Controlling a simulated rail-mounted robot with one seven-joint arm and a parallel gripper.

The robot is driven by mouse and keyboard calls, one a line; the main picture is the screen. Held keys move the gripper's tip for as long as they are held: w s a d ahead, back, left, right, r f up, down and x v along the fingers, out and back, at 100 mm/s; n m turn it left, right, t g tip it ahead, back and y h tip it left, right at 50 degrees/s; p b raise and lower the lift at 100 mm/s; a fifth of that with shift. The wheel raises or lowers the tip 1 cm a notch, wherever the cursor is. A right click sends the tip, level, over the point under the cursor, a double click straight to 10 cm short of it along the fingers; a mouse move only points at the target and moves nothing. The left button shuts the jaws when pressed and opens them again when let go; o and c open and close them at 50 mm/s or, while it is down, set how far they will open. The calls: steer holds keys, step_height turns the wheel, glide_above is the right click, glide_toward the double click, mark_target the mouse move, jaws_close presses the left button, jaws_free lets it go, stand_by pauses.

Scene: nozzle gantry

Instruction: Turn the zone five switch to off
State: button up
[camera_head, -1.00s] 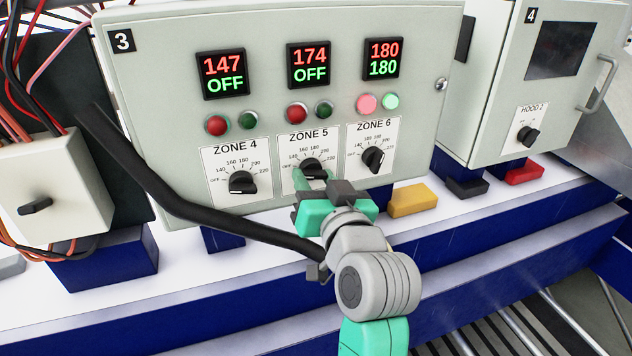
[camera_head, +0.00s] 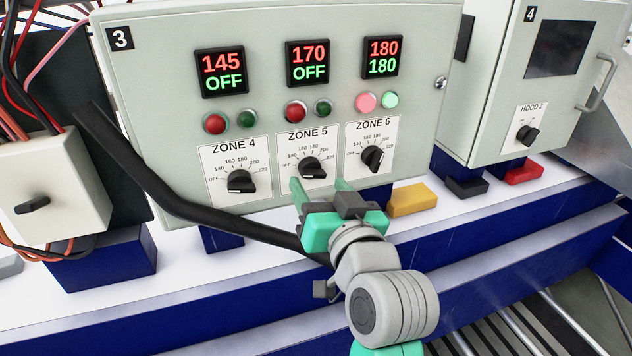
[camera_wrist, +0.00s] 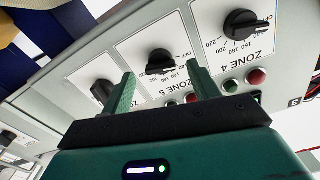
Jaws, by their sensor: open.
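The zone five switch (camera_head: 313,169) is a black rotary knob on a white dial plate, in the middle of three on panel 3. Its pointer sits toward the left, at the OFF side of the dial. The display above it (camera_head: 308,64) reads 170 in red and OFF in green. My gripper (camera_head: 320,190) has green fingers, spread apart and empty, just below and in front of the knob. In the wrist view the zone five knob (camera_wrist: 160,62) shows beyond and between the fingers (camera_wrist: 162,92), clear of them.
The zone four knob (camera_head: 241,181) and zone six knob (camera_head: 373,157) sit either side. A thick black cable (camera_head: 190,205) runs across the panel's lower left to behind my arm. A yellow block (camera_head: 412,200) lies at the right on the white ledge.

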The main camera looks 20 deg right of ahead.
steer(key=s, duration=0.4)
steer(key=shift+s+a, duration=0.15)
steer(key=shift+s, duration=0.25)
steer(key=s+a+r+n+t+p, duration=0.1)
steer(key=s+a+r+t+p, duration=0.1)
steer(key=a+r, duration=0.4)
steer(key=s+a+r+n+t+y+p, duration=0.1)
steer(key=s+a+r+p, duration=0.4)
steer(key=r, duration=0.7)
steer(key=s+a+r+n+t+p, duration=0.1)
steer(key=s+a+r+t+p, duration=0.2)
steer(key=s+a+r, duration=0.3)
step_height(320, 180, up, 4)
steer(key=shift+s+a+f+t, duration=0.1)
steer(key=shift+s+a+t, duration=0.2)
steer(key=shift+a+t, duration=0.3)
